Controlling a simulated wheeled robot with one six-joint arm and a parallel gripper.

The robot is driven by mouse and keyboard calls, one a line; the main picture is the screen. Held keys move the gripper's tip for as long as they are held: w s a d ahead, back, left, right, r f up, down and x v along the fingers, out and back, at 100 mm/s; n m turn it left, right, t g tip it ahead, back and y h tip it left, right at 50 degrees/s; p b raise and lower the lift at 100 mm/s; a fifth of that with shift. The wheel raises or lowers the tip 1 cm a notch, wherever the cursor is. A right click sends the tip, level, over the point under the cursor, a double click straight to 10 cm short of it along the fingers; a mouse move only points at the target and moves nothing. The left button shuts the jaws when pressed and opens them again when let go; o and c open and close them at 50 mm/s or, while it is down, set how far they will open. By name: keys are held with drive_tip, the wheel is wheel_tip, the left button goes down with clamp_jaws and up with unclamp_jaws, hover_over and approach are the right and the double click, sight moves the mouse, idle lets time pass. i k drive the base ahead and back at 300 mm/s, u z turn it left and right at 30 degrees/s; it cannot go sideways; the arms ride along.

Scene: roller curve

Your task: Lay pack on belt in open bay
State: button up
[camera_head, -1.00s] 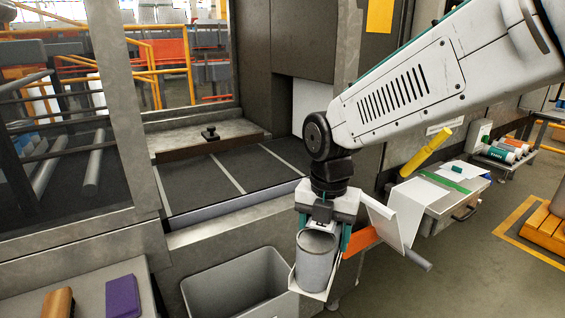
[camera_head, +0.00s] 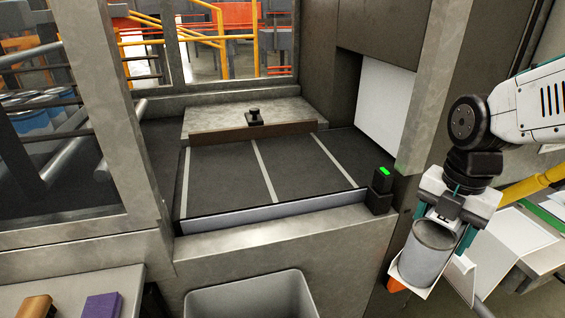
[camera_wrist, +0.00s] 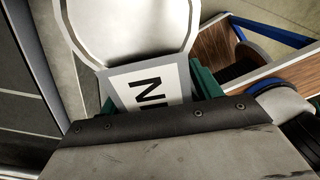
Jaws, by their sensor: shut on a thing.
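My gripper (camera_head: 444,212) is at the right of the head view, shut on a grey cylindrical thing (camera_head: 426,255) with a rounded rim, seemingly the pack. It is held in the air, right of the belt and clear of it. In the wrist view the held thing (camera_wrist: 130,30) is pale and rounded, beside a white label (camera_wrist: 150,88) with black lettering; its far end is cut off. The dark belt (camera_head: 215,180) lies beyond a low metal front edge. Pale strips (camera_head: 263,170) divide it into bays, and nothing lies on the bays in view.
A black post with a green light (camera_head: 384,171) stands at the belt's right front corner. A dark bar with a black knob (camera_head: 254,118) runs behind the belt. A grey bin (camera_head: 250,298) stands in front. Brown (camera_head: 35,308) and purple (camera_head: 102,305) blocks lie lower left.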

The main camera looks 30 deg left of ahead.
sight(277, 168)
drive_tip(key=u, duration=0.35)
drive_tip(key=i, duration=0.6)
drive_tip(key=u, duration=0.8)
drive_tip(key=i, duration=0.3)
drive_tip(key=u, duration=0.3)
